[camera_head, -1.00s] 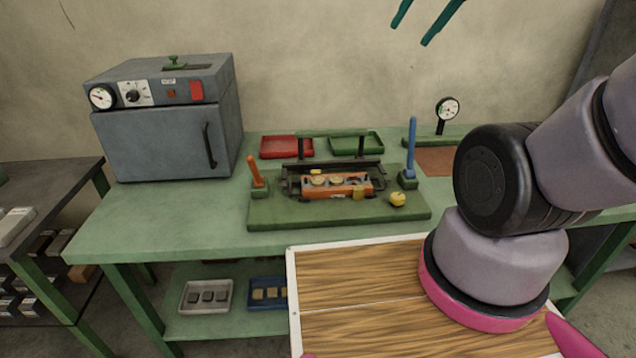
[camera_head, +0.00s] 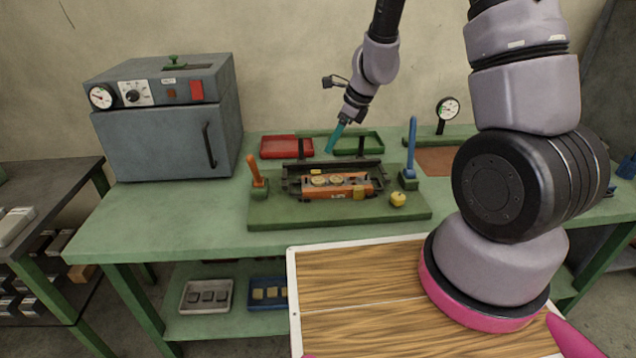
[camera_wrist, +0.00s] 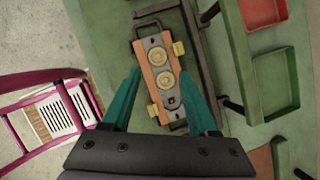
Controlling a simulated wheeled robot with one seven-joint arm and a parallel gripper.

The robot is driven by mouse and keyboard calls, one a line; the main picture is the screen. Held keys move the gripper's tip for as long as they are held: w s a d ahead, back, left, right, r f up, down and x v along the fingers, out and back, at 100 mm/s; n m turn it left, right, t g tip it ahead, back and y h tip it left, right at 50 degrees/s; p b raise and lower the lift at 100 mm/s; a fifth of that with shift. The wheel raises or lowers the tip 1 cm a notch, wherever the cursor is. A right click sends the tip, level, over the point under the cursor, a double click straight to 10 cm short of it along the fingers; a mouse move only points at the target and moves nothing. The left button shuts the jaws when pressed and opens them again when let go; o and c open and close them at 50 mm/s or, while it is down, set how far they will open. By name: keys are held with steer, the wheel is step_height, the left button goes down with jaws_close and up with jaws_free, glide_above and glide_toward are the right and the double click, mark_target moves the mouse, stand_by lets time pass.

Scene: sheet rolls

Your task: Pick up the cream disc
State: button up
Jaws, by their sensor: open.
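Two cream discs sit side by side in an orange-sided metal holder on the green bench. In the wrist view one disc (camera_wrist: 155,57) is farther from my gripper and the other disc (camera_wrist: 165,80) is nearer. In the head view they show as a left disc (camera_head: 319,180) and a right disc (camera_head: 336,180). The orange holder (camera_head: 330,191) stands on a green base plate. My gripper (camera_head: 332,150) hangs above and behind the holder, with teal fingers pointing down. In the wrist view its open fingers (camera_wrist: 166,82) frame the holder, with nothing between them.
A dark rail frame (camera_head: 370,164) runs behind the holder. An orange post (camera_head: 257,172) and a blue post (camera_head: 411,150) flank it. A yellow knob (camera_head: 398,199) is at front right. Red (camera_head: 287,147) and green (camera_head: 368,145) trays lie behind. A grey oven (camera_head: 165,130) stands left.

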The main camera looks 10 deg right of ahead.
steer(key=m, duration=0.1)
glide_toward(319, 180)
steer(key=shift+w+a+f, duration=0.25)
steer(key=shift+a+f, duration=0.05)
steer(key=shift+f, duration=0.2)
steer(key=shift+w+a+f, duration=0.25)
steer(key=shift+a+f, duration=0.1)
steer(key=shift+f, duration=0.1)
steer(key=shift+s+x, duration=0.2)
steer(key=shift+x, duration=2.6)
steer(key=shift+d+f, duration=0.1)
steer(key=shift+d, duration=0.05)
jaws_close()
